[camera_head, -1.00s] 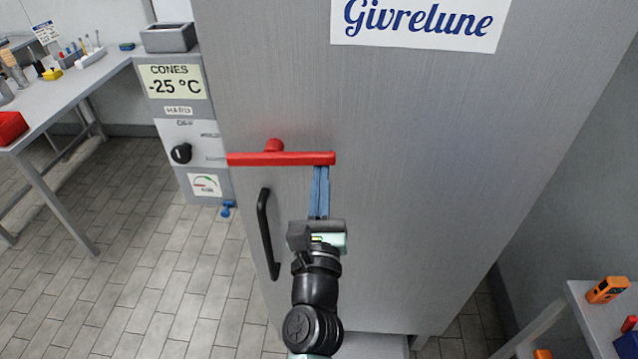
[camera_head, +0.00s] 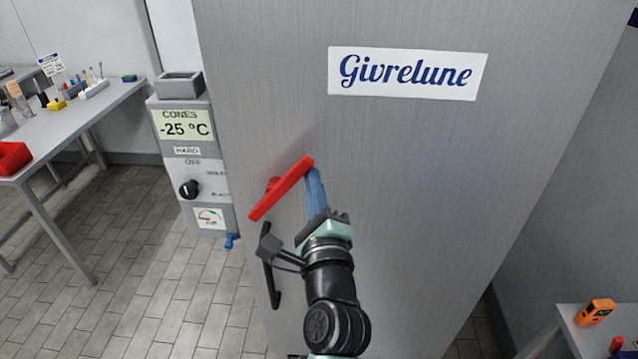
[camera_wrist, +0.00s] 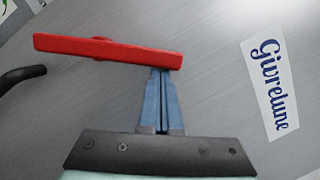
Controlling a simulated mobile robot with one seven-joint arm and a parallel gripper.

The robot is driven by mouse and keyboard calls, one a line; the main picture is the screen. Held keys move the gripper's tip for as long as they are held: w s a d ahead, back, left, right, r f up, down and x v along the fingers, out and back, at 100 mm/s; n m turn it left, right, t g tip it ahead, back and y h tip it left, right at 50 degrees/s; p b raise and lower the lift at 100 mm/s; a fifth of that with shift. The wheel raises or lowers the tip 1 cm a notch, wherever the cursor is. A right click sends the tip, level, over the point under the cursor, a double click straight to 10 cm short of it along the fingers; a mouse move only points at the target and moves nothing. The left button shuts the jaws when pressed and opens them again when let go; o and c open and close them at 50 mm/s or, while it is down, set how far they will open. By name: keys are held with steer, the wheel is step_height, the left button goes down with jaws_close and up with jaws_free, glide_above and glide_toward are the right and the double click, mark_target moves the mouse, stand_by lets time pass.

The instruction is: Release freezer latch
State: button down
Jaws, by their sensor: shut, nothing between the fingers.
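The red latch bar (camera_head: 284,188) is on the grey freezer door (camera_head: 420,190), left of the "Givrelune" sign. It is tilted in the head view, with its right end raised and its left end low. It also shows in the wrist view (camera_wrist: 105,51), above my fingers. My gripper (camera_head: 313,175) has its blue fingers closed together, with nothing between them. The fingertips are at the underside of the bar's right end and appear to touch it. The wrist view shows the same closed fingers (camera_wrist: 160,75) under the bar's right end.
A black door handle (camera_head: 270,265) is below the latch, partly behind my arm. A control box (camera_head: 190,165) with a dial stands left of the freezer. A table (camera_head: 85,125) is at the left, and a shelf (camera_head: 575,330) at the lower right.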

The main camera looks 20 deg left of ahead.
mark_target(290, 149)
steer(key=n+p, duration=0.1)
steer(key=a+r+n+p, duration=0.1)
steer(key=r+n+g, duration=0.1)
steer(key=shift+s+a+r+n+p, duration=0.15)
steer(key=shift+s+a+n+p, duration=0.15)
steer(key=shift+a+p, duration=0.1)
steer(key=shift+s+a+r+n+p, duration=0.1)
steer(key=shift+a+n+p, duration=0.2)
steer(key=shift+n+p, duration=0.2)
steer(key=shift+s+a+r+n+p, duration=0.1)
steer(key=shift+a+n+p, duration=0.2)
steer(key=shift+n, duration=0.3)
steer(key=shift+w, duration=0.1)
